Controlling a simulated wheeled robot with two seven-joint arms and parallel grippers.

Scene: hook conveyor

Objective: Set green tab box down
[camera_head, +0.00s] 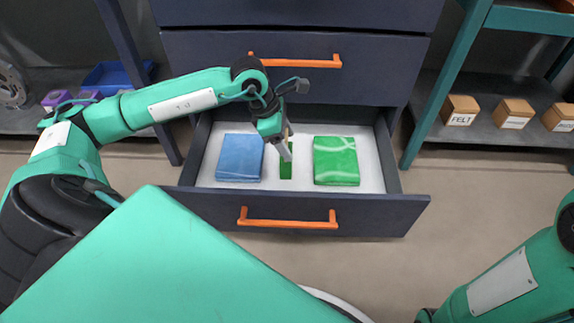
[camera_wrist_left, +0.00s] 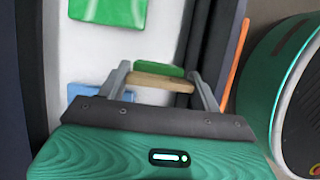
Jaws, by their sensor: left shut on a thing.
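The green tab box shows in the left wrist view as a tan bar (camera_wrist_left: 160,82) with a green part (camera_wrist_left: 172,70) beyond it. My left gripper (camera_head: 285,152) is shut on it, one finger at each end of the bar. In the head view its green part (camera_head: 286,168) shows just below the fingers, inside the open drawer (camera_head: 203,153), between a blue packet and a green packet. The fingers hide part of it, and I cannot tell whether it touches the drawer floor. My right gripper is out of view.
The blue packet (camera_head: 239,158) lies left and the green packet (camera_head: 336,160) right on the pale drawer floor. The drawer front has an orange handle (camera_head: 288,223). A closed drawer (camera_head: 210,60) is above. Shelves flank the cabinet; the right one holds small labelled boxes (camera_head: 513,113).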

